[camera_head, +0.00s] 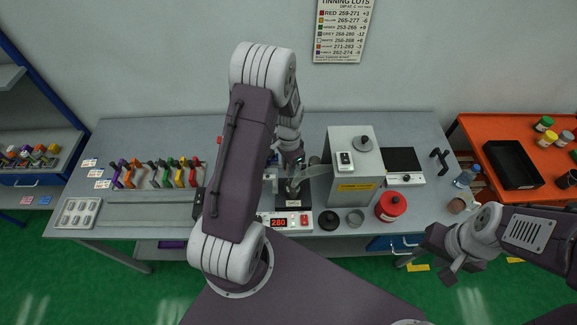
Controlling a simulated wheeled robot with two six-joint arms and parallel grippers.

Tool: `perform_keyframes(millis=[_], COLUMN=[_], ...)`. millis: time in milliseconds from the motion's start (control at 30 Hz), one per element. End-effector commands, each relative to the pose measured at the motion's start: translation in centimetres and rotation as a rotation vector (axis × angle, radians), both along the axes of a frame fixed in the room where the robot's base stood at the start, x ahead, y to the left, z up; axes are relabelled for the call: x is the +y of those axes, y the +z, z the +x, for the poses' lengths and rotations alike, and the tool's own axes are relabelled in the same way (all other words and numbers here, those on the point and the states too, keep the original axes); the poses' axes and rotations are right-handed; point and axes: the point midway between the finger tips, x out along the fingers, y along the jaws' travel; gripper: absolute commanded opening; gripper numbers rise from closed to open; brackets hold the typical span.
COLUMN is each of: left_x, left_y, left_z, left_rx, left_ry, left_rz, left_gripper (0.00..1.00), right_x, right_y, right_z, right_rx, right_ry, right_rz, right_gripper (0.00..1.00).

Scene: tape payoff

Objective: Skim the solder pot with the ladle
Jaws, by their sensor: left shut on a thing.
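The solder pot (273,223) stands near the front edge of the grey bench, with a red "280" display and red buttons on its front. My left gripper (293,184) is low over the pot, partly hidden by my own arm. It is shut on what looks like the ladle, a thin grey piece (317,171) showing beside the fingers. The ladle's bowl and the solder surface cannot be made out. My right gripper (427,268) is open and empty, in front of the bench at the right.
A grey box machine (353,165) stands right of the pot. A dark disc (328,220), a small grey cup (355,218) and a red canister (391,207) sit along the front. A rack of coloured handles (157,174) is at left. An orange table (480,135) stands at right.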

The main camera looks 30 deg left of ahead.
Motion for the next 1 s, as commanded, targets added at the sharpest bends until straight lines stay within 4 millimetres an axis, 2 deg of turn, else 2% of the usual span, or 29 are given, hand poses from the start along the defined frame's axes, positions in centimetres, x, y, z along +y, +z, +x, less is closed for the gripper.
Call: perform_keyframes(millis=[500, 1000], left_x=[0.2, 0.5], left_y=[0.1, 0.0], left_z=[0.9, -0.1], left_rx=[0.000, 0.000], left_ry=[0.000, -0.001], left_rz=[0.000, 0.000], left_gripper=[0.00, 0.00], right_x=[0.0, 0.0], right_y=[0.2, 0.3], right_z=[0.0, 0.0], right_rx=[0.000, 0.000], right_ry=[0.000, 0.000], right_rz=[0.000, 0.000], right_gripper=[0.36, 0.36])
